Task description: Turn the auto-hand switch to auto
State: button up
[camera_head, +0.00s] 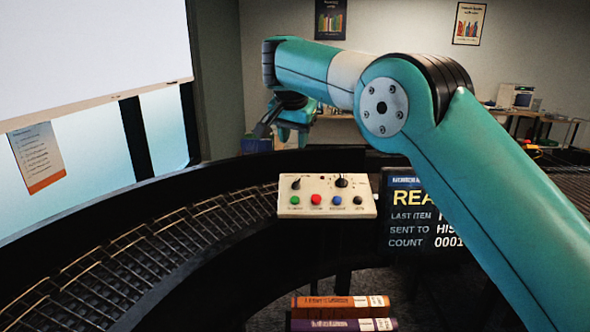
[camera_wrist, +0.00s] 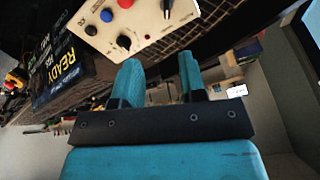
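The cream control box (camera_head: 325,207) carries two black rotary knobs, a left one (camera_head: 296,184) and a larger right one (camera_head: 341,182). Their labels are too small to read, so I cannot tell which is the auto-hand switch or where it points. In the wrist view the box (camera_wrist: 143,30) is at the top, with the larger knob (camera_wrist: 124,41) nearest my fingers and the other knob (camera_wrist: 166,8) at its upper right. My gripper (camera_wrist: 161,68) is open and empty, apart from the box. In the head view my gripper (camera_head: 272,124) hangs beyond and above it.
Green (camera_head: 295,200), red (camera_head: 316,200), blue (camera_head: 337,201) and black (camera_head: 358,201) buttons line the box front. A display (camera_head: 410,215) stands right of it. A curved roller conveyor (camera_head: 150,255) runs left. Books (camera_head: 340,302) lie below. Air above the box is clear.

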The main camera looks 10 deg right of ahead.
jog(key=w+m, duration=0.1)
send_near(295, 183)
jog(key=x, duration=0.9)
jog(key=shift+w, duration=0.1)
grip_shut()
